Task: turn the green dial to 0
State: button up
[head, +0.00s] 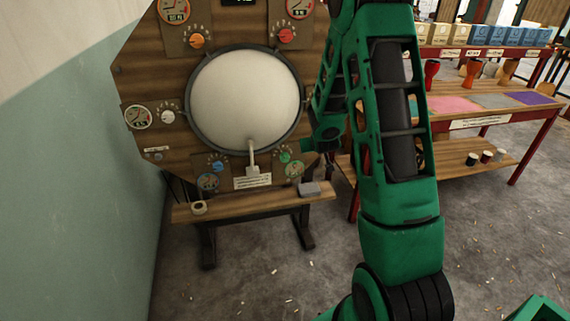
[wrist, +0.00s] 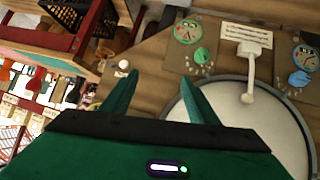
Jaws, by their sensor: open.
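The green dial (head: 285,157) is a small knob on the lower right of the wooden panel, below the white drum skin (head: 245,100). A round gauge (head: 294,169) sits just below it. In the wrist view the green dial (wrist: 201,55) shows beyond my fingers, with its pale scale marks around it and the gauge (wrist: 187,30) near it. My gripper (wrist: 160,88) is open, with two green fingers apart and nothing between them. The fingers are apart from the dial in the picture. In the head view my arm partly hides the gripper. The dial's exact reading is too small to tell.
A blue dial (head: 217,163) and a white lever (head: 252,158) are left of the green dial. A wooden ledge (head: 240,205) below the panel holds a tape roll (head: 198,208) and a grey block (head: 309,189). A red-framed table (head: 480,120) stands at the right.

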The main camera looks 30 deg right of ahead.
jog(key=w+a+f+t, duration=0.2)
jog(key=w+f+t, duration=0.2)
jog(key=w+f, duration=0.35)
jog(key=n+t, duration=0.1)
jog(key=t, duration=0.3)
send_near(285, 159)
jog(key=x, duration=0.8)
jog(key=shift+w+d, duration=0.15)
jog(key=shift+w, duration=0.15)
jog(key=c, duration=1)
